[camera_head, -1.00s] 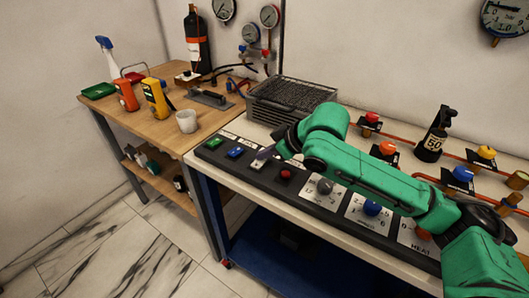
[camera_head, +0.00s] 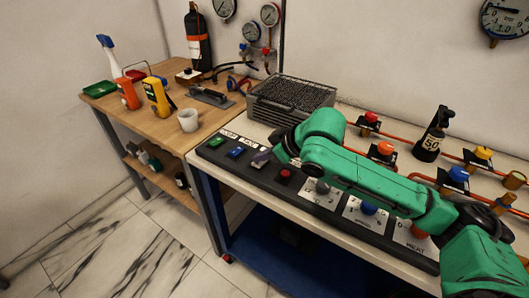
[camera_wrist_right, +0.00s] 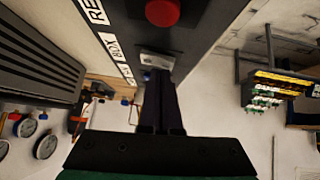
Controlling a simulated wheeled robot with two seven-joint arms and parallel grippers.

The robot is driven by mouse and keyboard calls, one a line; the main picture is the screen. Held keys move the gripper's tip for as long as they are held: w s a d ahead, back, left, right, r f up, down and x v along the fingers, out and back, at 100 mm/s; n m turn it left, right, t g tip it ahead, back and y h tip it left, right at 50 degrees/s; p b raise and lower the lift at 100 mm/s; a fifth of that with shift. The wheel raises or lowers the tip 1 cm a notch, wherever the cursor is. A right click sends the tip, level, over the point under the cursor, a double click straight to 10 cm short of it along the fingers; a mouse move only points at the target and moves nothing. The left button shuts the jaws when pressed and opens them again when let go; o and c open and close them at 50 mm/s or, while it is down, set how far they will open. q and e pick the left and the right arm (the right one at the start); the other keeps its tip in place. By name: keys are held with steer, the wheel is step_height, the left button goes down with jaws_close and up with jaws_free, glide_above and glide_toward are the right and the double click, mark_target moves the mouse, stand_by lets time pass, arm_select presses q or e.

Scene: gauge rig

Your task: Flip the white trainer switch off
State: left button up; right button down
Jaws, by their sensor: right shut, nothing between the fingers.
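The white trainer switch (camera_head: 255,166) sits on the dark control strip, between the blue switch and the red button. My right gripper hides most of it in the head view. In the right wrist view the white switch (camera_wrist_right: 157,61) shows as a pale plate just beyond the fingertips. My right gripper (camera_head: 262,158) is shut and empty, with its fingers over the switch. In the wrist view the dark fingers of this gripper (camera_wrist_right: 157,78) reach up to the switch's near edge; I cannot tell whether they touch it. My left gripper is not in view.
On the dark strip (camera_head: 220,153) are a green switch (camera_head: 216,142), a blue switch (camera_head: 236,152), a red button (camera_head: 286,174) and several knobs. A dark wire-mesh box (camera_head: 290,98) stands behind. A wooden bench (camera_head: 150,126) with tools and a white cup (camera_head: 188,120) is at left.

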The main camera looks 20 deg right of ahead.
mark_target(263, 163)
steer(key=r+p, duration=0.2)
steer(key=p, duration=0.1)
steer(key=r+p, duration=0.3)
steer(key=p, duration=0.1)
steer(key=shift+w+d+r, duration=0.15)
steer(key=shift+d+r, duration=0.05)
steer(key=shift+r, duration=0.1)
steer(key=shift+s+d+b, duration=0.65)
steer(key=shift+b, duration=0.35)
steer(key=v, duration=0.7)
steer(key=shift+w+d+r+b, duration=0.2)
steer(key=shift+d+b, duration=0.1)
steer(key=shift+d, duration=0.2)
